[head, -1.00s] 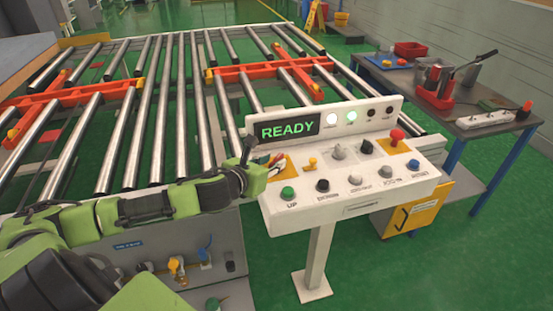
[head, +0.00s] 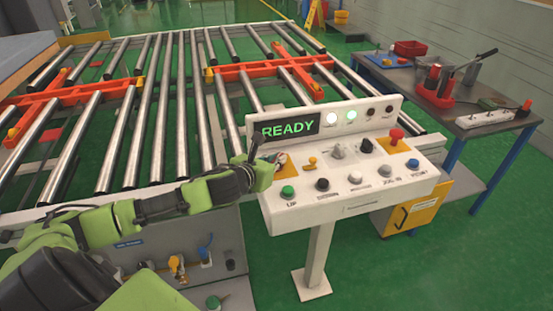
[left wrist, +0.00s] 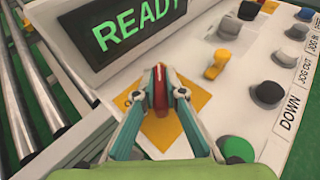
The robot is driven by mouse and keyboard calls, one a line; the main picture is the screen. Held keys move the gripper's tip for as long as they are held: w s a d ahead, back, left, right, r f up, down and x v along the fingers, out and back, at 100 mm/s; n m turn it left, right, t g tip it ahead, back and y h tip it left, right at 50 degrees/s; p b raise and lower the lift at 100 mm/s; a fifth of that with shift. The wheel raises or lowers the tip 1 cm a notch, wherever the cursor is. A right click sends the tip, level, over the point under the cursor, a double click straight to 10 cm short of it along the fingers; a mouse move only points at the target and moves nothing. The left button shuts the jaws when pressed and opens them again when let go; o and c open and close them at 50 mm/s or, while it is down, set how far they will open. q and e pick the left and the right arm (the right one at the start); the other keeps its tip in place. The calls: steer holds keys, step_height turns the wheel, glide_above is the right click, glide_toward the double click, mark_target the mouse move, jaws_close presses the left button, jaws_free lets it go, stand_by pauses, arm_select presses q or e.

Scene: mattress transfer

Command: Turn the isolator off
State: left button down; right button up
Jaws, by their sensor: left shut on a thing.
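The isolator is a red handle (left wrist: 160,88) on a yellow square plate (left wrist: 190,92), at the left end of the white control console (head: 345,198). My left gripper (left wrist: 160,94) is shut on the red handle, one finger on each side of it. The handle points roughly up the picture in the left wrist view. In the head view my left gripper (head: 278,162) reaches in from the left and mostly hides the handle. The display (head: 290,129) reads READY in green. My right gripper is not in view.
A yellow lever (left wrist: 218,63) and several knobs and buttons sit close to the right of the isolator. A green button (left wrist: 235,149) is near my fingers. A red mushroom button (head: 397,135) is at the far right. A roller conveyor (head: 165,110) lies behind the console.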

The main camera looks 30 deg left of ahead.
arm_select(q)
steer(key=shift+d+r+n+y+p, duration=0.15)
steer(key=shift+r+n+y+p, duration=0.1)
steer(key=shift+n+y+p, duration=0.65)
steer(key=n+g+y+p, duration=0.2)
steer(key=n+y+p, duration=0.2)
steer(key=p, duration=0.1)
steer(key=shift+y, duration=0.3)
steer(key=shift+w+n+g+y+p, duration=0.1)
steer(key=shift+n+g+y+p, duration=0.65)
steer(key=shift+n, duration=0.25)
steer(key=n+g+y+p, duration=0.1)
steer(key=n+g+y, duration=0.1)
steer(key=shift+f+n+g, duration=0.1)
steer(key=shift+n+g, duration=0.2)
steer(key=shift+g, duration=0.05)
steer(key=shift+n+g+y, duration=0.35)
steer(key=shift+n+g, duration=0.15)
steer(key=shift+f+n+g+y, duration=0.15)
steer(key=shift+n+g+y, duration=0.25)
steer(key=shift+n+g, duration=0.5)
steer(key=n+g+y+b, duration=0.1)
steer(key=n+g+b, duration=0.2)
steer(key=shift+f, duration=0.15)
steer(key=shift+n+g+b, duration=0.9)
steer(key=shift+g+b, duration=0.4)
